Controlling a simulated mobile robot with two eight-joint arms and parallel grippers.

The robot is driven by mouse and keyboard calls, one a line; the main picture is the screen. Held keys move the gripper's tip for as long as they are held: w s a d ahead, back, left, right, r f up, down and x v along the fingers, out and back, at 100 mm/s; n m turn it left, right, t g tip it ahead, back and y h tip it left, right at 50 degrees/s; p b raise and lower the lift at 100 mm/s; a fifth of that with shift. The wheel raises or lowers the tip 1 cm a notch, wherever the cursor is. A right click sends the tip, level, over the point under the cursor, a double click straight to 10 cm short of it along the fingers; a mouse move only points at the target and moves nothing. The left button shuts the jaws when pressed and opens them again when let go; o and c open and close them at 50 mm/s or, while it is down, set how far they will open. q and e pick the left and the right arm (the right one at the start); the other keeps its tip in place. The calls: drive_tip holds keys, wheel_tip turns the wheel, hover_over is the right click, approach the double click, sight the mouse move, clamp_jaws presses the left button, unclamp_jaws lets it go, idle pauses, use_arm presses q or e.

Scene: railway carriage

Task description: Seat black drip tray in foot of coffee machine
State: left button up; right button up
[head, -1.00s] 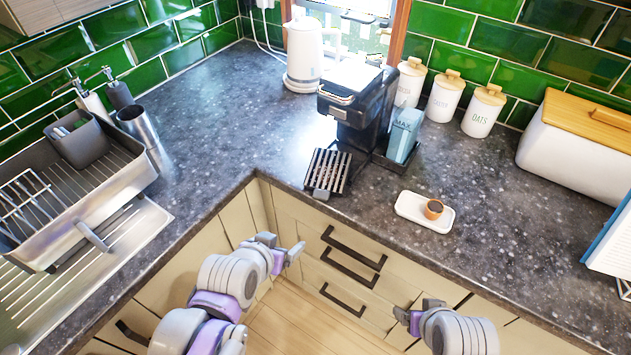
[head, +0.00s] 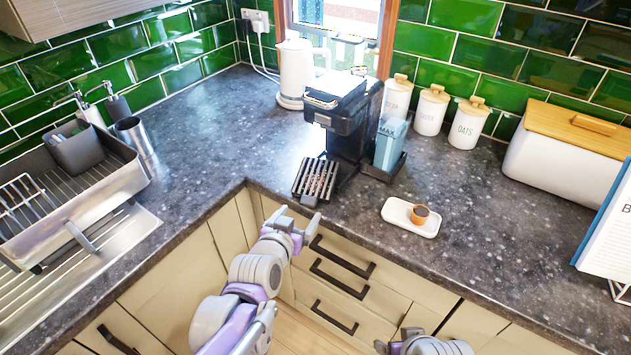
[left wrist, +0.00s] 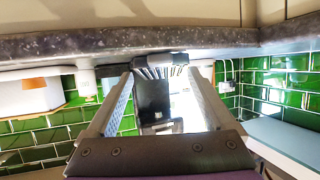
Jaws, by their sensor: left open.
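The black drip tray (head: 316,180), topped with pale slats, lies on the counter just in front of the coffee machine (head: 338,118), near the counter's front edge. It is skewed to the machine and looks apart from its foot; the exact gap is unclear. My left gripper (head: 298,215) is open and empty, just in front of the counter edge and short of the tray.
A blue water tank (head: 390,144) stands right of the machine. A kettle (head: 294,70) and canisters (head: 431,110) stand behind. The counter left of the tray is clear.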

sight(306, 205)
use_arm(q)
drive_tip(key=shift+x, duration=2.55)
clamp_jaws()
